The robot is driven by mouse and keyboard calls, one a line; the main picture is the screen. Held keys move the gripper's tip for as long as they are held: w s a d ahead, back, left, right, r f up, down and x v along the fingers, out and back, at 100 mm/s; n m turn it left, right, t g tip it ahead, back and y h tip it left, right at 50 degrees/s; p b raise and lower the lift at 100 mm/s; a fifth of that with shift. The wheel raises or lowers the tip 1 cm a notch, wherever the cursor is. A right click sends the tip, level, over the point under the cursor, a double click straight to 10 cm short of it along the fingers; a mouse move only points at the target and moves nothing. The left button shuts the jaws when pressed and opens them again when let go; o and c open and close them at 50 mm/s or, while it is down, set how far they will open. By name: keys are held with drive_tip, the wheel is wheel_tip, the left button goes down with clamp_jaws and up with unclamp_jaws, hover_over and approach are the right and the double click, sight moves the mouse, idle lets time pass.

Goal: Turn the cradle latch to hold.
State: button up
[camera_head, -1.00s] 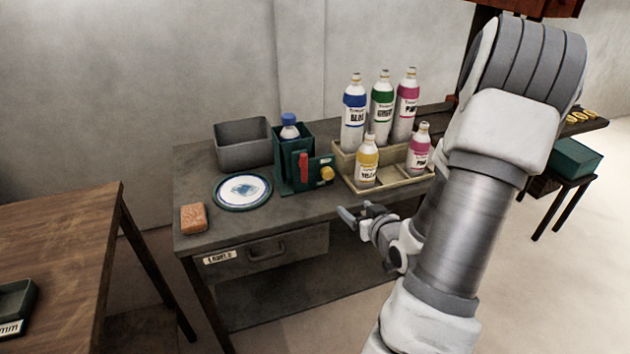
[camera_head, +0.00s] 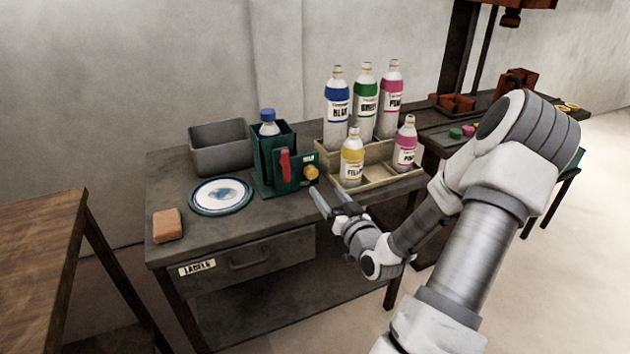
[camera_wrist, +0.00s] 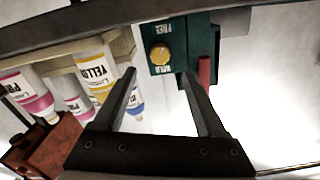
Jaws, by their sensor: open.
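The dark green cradle (camera_head: 262,165) stands on the grey bench and holds a bottle with a blue cap (camera_head: 267,120). A red upright bar (camera_head: 285,166) is on its front. Beside the bar, a small green plate carries a round yellow knob (camera_head: 311,173), which looks like the latch. In the wrist view the knob (camera_wrist: 160,53) has small white labels above and below it; its pointing direction is too small to tell. My gripper (camera_head: 331,196) is open and empty, in front of and just below the knob, apart from it. In the wrist view the knob sits between and beyond the fingertips (camera_wrist: 158,75).
A wooden rack (camera_head: 375,173) with several labelled bottles stands close on the knob's right. A blue-rimmed plate (camera_head: 221,196), an orange block (camera_head: 167,225) and a grey bin (camera_head: 219,148) are to the left. The bench's front edge and drawer (camera_head: 250,262) lie below my gripper.

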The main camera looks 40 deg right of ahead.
sight(313, 175)
drive_tip(key=b+x, duration=0.1)
drive_tip(key=x, duration=0.7)
drive_tip(key=shift+w+d, duration=0.1)
drive_tip(key=shift+w, duration=0.1)
clamp_jaws()
